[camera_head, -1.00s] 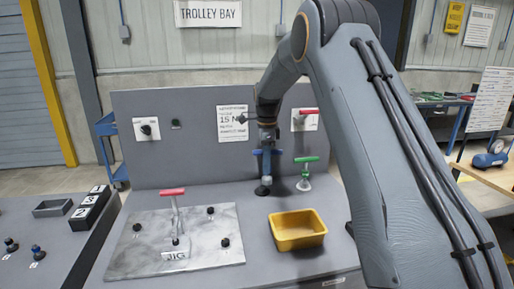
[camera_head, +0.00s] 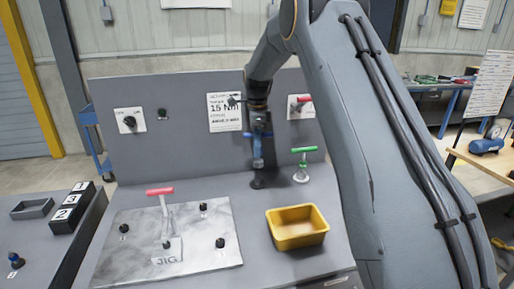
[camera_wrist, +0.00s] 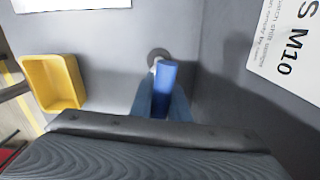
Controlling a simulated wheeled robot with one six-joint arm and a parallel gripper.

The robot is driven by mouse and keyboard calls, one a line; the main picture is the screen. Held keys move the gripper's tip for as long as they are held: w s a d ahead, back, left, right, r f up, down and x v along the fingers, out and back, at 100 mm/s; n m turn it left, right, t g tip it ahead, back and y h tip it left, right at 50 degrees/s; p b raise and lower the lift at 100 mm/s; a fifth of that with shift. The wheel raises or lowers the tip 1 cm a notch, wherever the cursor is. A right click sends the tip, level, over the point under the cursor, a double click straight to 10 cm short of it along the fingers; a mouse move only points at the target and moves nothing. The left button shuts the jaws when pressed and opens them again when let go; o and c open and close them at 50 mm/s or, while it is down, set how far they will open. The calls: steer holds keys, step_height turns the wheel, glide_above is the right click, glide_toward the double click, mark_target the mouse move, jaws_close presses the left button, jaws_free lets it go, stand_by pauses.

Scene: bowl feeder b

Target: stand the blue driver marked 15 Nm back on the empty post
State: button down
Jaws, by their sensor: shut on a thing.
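My gripper (camera_head: 257,150) is shut on the blue driver (camera_head: 257,160) above the bench, near the back panel. In the wrist view the driver's blue handle (camera_wrist: 165,88) lies between the fingers of my gripper (camera_wrist: 163,105). Just beyond the handle is a round grey seat with a pale centre (camera_wrist: 156,56); I cannot tell whether the driver touches it. In the head view a dark base (camera_head: 263,181) lies below the driver, and the driver's lower end is hard to make out there. No marking on the driver is readable.
A green-handled driver (camera_head: 304,162) stands close on the right. A yellow bin (camera_head: 297,240) is in front. The back panel (camera_head: 175,155) rises close behind my gripper.

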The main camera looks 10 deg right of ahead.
mark_target(257, 160)
steer(key=shift+a, duration=0.1)
steer(key=shift+f+b, duration=0.85)
steer(key=shift+f, duration=1.6)
steer(key=shift+f, duration=0.8)
stand_by(0.6)
steer(key=shift+s+f, duration=0.25)
steer(key=shift+f, duration=0.35)
steer(key=shift+f+b, duration=0.3)
steer(key=shift+f, duration=0.1)
stand_by(0.3)
steer(key=shift+f, duration=0.1)
steer(key=shift+w, duration=0.1)
steer(key=shift+w+r, duration=0.1)
steer(key=shift+r, duration=0.1)
steer(key=c, duration=1.6)
jaws_free()
